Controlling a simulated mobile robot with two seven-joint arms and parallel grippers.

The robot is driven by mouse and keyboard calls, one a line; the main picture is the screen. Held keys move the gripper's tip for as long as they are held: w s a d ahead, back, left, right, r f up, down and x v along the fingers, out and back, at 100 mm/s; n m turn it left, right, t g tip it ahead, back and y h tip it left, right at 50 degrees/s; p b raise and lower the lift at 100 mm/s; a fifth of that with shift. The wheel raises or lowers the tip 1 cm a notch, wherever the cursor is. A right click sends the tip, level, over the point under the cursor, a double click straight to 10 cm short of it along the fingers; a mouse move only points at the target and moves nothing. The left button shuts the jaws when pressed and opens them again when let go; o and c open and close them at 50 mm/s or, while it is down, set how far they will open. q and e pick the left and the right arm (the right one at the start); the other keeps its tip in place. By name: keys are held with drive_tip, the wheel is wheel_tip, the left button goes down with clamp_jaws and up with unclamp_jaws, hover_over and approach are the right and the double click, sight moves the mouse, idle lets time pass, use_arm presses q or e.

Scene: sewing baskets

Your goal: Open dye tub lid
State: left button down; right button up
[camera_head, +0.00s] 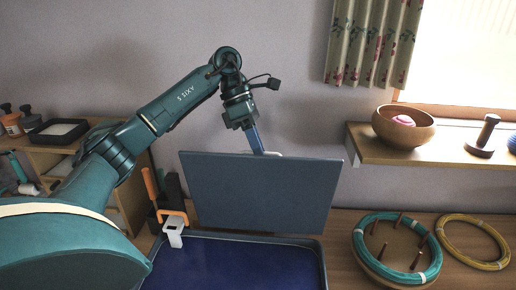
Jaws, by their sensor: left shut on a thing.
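The dye tub (325,262) is at the bottom centre, with a dark rim and a deep blue inside open to view. Its flat blue-grey lid (260,196) stands raised, near upright, behind the tub's opening. My left gripper (263,152) reaches down to the lid's top edge from behind and is shut on the lid. The fingertips are partly hidden behind the lid, with a small pale piece beside them. My right gripper is not in view.
An orange and white clamp-like item (172,228) stands close to the tub's left. A teal ring (433,250) around pegs and a yellow ring (476,242) lie on the right. A shelf (440,149) holds a wooden bowl (404,136) and a dark spool-shaped item (484,140).

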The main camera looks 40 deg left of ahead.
use_arm(q)
drive_tip(key=shift+w+a+f+g, duration=0.3)
drive_tip(key=shift+f, duration=0.25)
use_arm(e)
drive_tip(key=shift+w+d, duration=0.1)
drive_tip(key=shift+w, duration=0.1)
use_arm(q)
drive_tip(key=c, duration=1.9)
unclamp_jaws()
drive_tip(key=o, duration=0.3)
drive_tip(key=shift+w+a, duration=0.2)
drive_tip(key=shift+w, duration=0.1)
drive_tip(key=shift+o, duration=0.5)
drive_tip(key=s+v, duration=0.1)
drive_tip(key=v, duration=1.2)
drive_tip(key=shift+w+r, duration=0.25)
drive_tip(key=shift+w, duration=0.05)
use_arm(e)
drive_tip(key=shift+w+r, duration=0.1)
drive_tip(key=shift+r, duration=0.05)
